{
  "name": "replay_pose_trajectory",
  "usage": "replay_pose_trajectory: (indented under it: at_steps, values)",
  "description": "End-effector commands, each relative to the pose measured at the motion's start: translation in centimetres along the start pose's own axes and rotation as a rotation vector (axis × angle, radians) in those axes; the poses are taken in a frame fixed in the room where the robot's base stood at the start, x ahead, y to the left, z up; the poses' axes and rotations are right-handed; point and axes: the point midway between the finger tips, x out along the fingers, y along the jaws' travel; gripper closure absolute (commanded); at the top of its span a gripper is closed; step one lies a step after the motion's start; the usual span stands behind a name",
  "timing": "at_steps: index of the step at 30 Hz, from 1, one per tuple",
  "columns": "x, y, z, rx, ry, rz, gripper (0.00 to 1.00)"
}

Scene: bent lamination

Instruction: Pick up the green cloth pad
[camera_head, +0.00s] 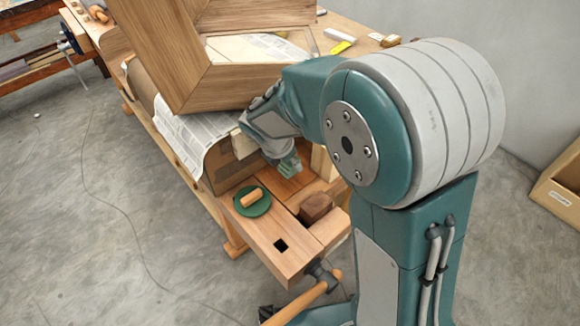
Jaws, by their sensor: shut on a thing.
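My gripper (287,160) is over the near part of the wooden workbench, its tip pointing down. It is shut on a small green piece, which I take to be the green cloth pad (290,168). The pad is partly covered by the fingers, and its lower edge is near the bench top. I cannot tell whether it touches the bench.
A round dark green disc (252,202) with a short wooden cylinder (251,197) lies left of my gripper on the bench (262,238). A brown block (316,207) sits to the right. A large wooden frame (168,60) stands behind, above newspaper (190,135).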

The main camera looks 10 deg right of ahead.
Motion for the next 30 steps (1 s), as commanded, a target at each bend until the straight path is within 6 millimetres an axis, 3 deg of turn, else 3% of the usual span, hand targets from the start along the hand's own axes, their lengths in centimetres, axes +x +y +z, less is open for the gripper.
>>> replay_pose_trajectory:
  at_steps: [13,24,30]
  values:
    - [-6.8,-4.3,-0.1,0.001,-0.001,0.005,0.79]
    - [-10.4,-9.4,-2.1,0.0,-0.001,0.004,0.79]
    - [-11.6,-11.1,-2.8,0.0,0.0,0.002,0.79]
